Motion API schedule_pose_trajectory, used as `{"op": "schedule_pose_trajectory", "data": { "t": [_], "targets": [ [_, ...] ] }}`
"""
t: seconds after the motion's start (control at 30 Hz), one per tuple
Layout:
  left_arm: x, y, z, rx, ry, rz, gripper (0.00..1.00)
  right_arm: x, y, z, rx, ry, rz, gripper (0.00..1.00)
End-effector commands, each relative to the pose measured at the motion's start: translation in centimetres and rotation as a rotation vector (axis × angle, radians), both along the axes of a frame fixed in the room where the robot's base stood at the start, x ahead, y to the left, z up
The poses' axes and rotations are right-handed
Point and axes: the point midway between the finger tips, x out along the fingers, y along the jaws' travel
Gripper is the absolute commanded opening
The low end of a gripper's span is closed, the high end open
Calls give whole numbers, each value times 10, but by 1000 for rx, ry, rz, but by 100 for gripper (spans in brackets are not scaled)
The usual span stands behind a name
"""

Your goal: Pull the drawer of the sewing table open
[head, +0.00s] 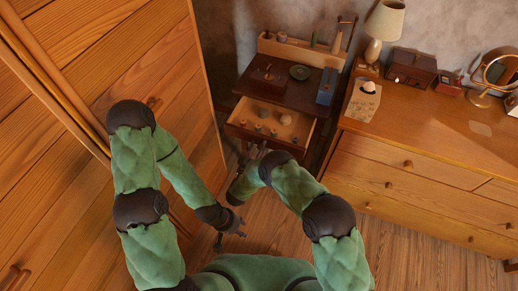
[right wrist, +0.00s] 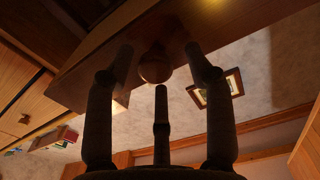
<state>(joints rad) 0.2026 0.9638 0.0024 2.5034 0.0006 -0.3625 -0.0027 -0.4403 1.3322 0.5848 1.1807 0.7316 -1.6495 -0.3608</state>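The sewing table (head: 293,93) stands at the back, in the middle of the head view. Its drawer (head: 288,143) is partly out, with several small spools showing inside. My right gripper (head: 255,154) is at the left part of the drawer front. In the right wrist view, a round wooden knob (right wrist: 155,66) sits on the drawer's front board, between the spread fingers of my right gripper (right wrist: 159,68). Gaps show beside the knob, so the fingers look open around it. My left gripper (head: 234,222) is low over the floor, away from the table; its fingers look spread and empty.
A tall wooden wardrobe (head: 180,80) stands close on the left. A wooden dresser (head: 420,180) with a lamp (head: 384,24), boxes and a mirror (head: 498,70) stands on the right. Bare floor (head: 290,240) lies in front of the table.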

Motion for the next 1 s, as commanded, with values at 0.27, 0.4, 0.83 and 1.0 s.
{"op": "schedule_pose_trajectory", "data": {
  "t": [0.27,0.4,0.83,1.0],
  "targets": [
    [0,0,0,0,0,0,40,0,0,8,0,2,0,54],
    [0,0,0,0,0,0,40,0,0,28,1,-3,1,54],
    [0,0,0,0,0,0,40,1,1,89,2,-2,1,54],
    [0,0,0,0,0,0,40,0,1,98,1,0,1,54]
  ]
}}
